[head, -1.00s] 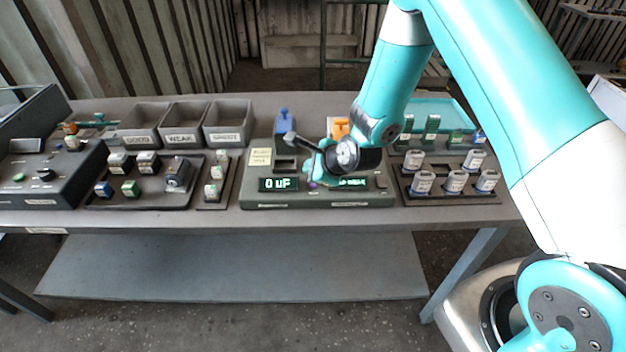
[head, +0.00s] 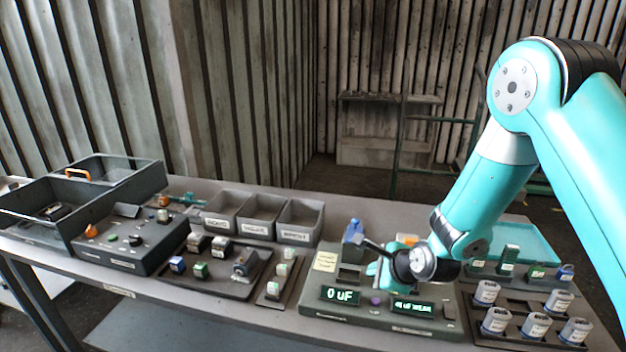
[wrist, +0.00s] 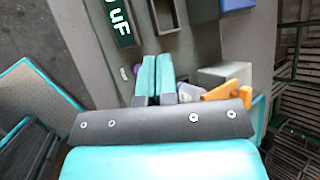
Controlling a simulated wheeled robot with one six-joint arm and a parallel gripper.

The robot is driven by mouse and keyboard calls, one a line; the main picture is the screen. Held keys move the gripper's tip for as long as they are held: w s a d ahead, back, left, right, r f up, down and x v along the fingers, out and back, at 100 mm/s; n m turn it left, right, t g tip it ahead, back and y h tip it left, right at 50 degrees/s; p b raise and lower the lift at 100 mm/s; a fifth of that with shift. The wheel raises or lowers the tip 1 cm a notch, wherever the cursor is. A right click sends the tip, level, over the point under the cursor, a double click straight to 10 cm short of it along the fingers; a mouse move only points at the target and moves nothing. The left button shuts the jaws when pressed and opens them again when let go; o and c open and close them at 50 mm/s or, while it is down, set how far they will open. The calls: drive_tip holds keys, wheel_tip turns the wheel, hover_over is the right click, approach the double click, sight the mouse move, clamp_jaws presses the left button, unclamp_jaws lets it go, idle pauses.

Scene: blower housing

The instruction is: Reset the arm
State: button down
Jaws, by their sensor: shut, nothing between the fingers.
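My teal arm reaches in from the right in the head view. My gripper (head: 380,268) is low over the grey-green meter unit (head: 322,306), whose left display (head: 341,295) reads "0 uF". In the wrist view my gripper's two teal fingers (wrist: 155,75) lie side by side, shut and empty, pointing at the meter's top. The display also shows there (wrist: 121,22). Part of the meter is hidden behind my gripper in the head view. I cannot tell whether the fingertips touch it.
Three grey bins (head: 258,231) stand behind a tray of small parts (head: 190,275). A rack of grey capacitors (head: 520,340) lies right of the meter. A blue part (head: 353,231) and an orange part (wrist: 228,84) are close to my gripper. A dark control box stands left.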

drive_tip(key=s+a+r+n+g+y+b, duration=0.25)
drive_tip(key=s+a+r+n+g, duration=0.2)
drive_tip(key=s+r+n, duration=0.85)
drive_tip(key=s+r+n+g+h+b, duration=0.1)
drive_tip(key=s+r+n, duration=0.1)
drive_tip(key=s+n, duration=0.5)
drive_tip(key=s+d+r+n+g+h+b, duration=0.1)
drive_tip(key=s+r+n+g, duration=0.1)
drive_tip(key=s+n, duration=0.6)
drive_tip(key=shift+s+r, duration=0.5)
drive_tip(key=shift+s, duration=0.45)
drive_tip(key=shift+g, duration=0.25)
